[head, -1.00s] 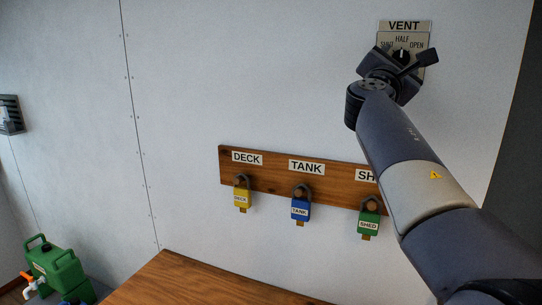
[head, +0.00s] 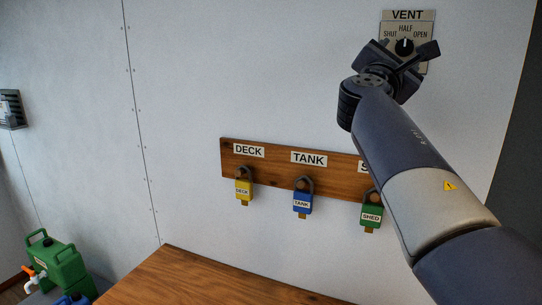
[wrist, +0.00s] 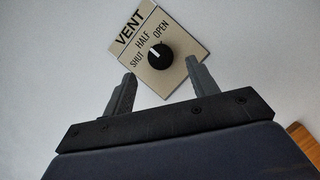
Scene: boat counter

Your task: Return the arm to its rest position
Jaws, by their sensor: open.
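The VENT plate (head: 424,28) is fixed high on the wall, with SHUT, HALF and OPEN labels. Its round black knob (head: 404,47) has its white mark toward HALF. The knob also shows in the wrist view (wrist: 160,56). My gripper (head: 403,55) is open and empty just below and in front of the plate. In the wrist view its two fingers (wrist: 159,70) stand apart, one to each side below the knob, with bare wall showing between them and no visible contact with the knob.
A wooden board (head: 275,173) on the wall carries yellow (head: 244,190), blue (head: 302,204) and green (head: 371,215) padlocks. My arm covers its right end. A wooden counter (head: 190,280) is below. A green jerrycan (head: 62,262) stands lower left.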

